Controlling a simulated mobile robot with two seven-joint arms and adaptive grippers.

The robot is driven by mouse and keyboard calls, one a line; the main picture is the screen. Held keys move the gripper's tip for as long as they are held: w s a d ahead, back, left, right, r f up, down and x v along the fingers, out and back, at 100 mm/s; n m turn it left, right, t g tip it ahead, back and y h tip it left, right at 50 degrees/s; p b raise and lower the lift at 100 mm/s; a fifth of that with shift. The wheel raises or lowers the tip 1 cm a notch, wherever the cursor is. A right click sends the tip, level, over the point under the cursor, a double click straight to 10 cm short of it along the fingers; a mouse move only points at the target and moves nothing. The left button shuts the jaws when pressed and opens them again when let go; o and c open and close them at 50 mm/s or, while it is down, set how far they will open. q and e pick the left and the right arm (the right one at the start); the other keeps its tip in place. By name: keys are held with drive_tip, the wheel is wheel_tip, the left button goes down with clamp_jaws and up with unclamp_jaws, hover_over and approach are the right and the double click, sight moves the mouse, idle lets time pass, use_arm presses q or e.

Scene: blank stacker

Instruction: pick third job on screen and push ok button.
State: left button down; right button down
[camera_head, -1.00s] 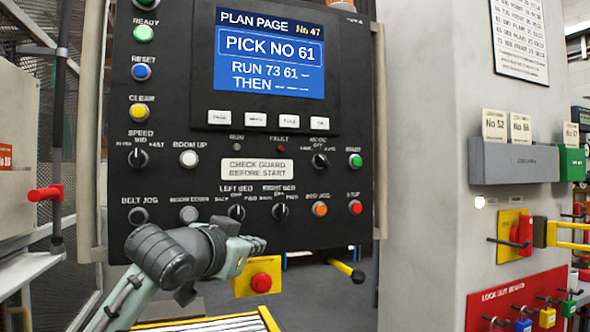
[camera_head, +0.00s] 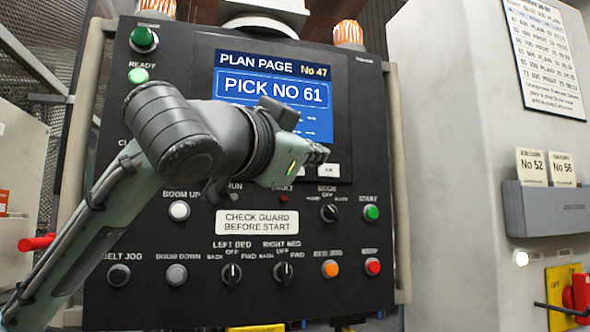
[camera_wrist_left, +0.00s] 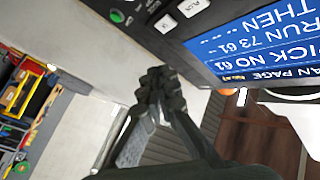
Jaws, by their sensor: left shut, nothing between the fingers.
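The blue screen (camera_head: 272,88) on the black control panel reads PLAN PAGE No 47 and PICK NO 61. My left arm hides its lower part in the head view. In the left wrist view the screen (camera_wrist_left: 262,45) is upside down and also shows RUN 73 61 and THEN. My left gripper (camera_head: 319,154) is shut and empty, its tips in front of the screen's lower right edge, just above the white OK button (camera_head: 328,171). The OK button also shows in the wrist view (camera_wrist_left: 167,24), beyond the fingertips (camera_wrist_left: 158,84). I cannot tell whether the tips touch anything.
A START button (camera_head: 371,213), a STOP button (camera_head: 373,267), an orange button (camera_head: 330,269) and several knobs lie lower on the panel. A grey pillar (camera_head: 440,130) stands right of it, with a card holder (camera_head: 545,212). A red handle (camera_head: 37,242) sticks out at left.

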sight(310, 166)
use_arm(q)
drive_tip(key=shift+w, duration=0.15)
